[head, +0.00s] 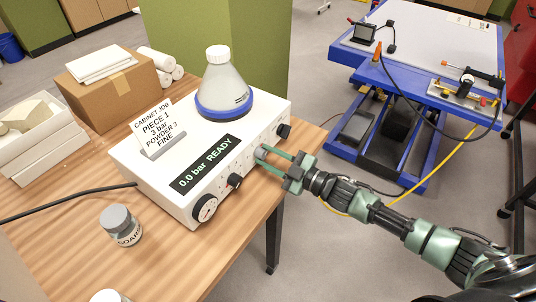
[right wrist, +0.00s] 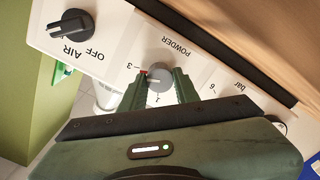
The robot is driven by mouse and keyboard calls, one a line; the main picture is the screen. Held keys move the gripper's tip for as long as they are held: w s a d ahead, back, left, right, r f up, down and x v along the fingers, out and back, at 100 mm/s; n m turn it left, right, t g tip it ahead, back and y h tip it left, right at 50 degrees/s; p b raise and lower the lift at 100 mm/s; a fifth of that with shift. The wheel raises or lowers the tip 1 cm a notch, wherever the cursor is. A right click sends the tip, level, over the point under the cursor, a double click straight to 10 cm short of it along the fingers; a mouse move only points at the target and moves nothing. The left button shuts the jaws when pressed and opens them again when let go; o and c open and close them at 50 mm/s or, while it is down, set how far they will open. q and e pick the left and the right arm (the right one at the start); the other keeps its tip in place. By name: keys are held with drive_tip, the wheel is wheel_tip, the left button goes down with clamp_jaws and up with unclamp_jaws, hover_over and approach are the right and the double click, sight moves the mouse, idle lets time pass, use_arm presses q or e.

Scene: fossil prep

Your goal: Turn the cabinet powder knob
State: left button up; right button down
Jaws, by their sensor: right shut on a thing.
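The white cabinet control unit (head: 150,190) stands on the wooden table, and its display (head: 206,163) reads "0.0 bar READY". The grey powder knob (right wrist: 160,77) is on its front panel under the word POWDER. A red mark shows at the knob's edge on the side of the printed 3; a 1 is printed near the fingers. My right gripper (head: 268,154) is shut on the powder knob, one finger on either side, as the right wrist view shows. A job card (head: 158,128) on the unit reads "PIECE 1, 3 bar, POWDER 3, FINE". My left gripper is out of view.
The black AIR knob (right wrist: 71,24), near the word OFF, is beside the powder knob. Another black knob (head: 234,181) and a round gauge (head: 205,208) are on the panel's other side. A capped flask (head: 222,85) stands on top. A labelled jar (head: 120,226) is on the table.

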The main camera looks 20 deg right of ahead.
drive_tip(key=shift+m, duration=0.7)
drive_tip(key=shift+f, duration=0.1)
drive_tip(key=c, duration=1)
unclamp_jaws()
drive_tip(key=shift+c, duration=0.2)
drive_tip(key=shift+d, duration=0.1)
drive_tip(key=b+v, duration=0.1)
drive_tip(key=v, duration=0.6)
drive_tip(key=shift+s+d+b, duration=0.25)
drive_tip(key=shift+s+b, duration=0.1)
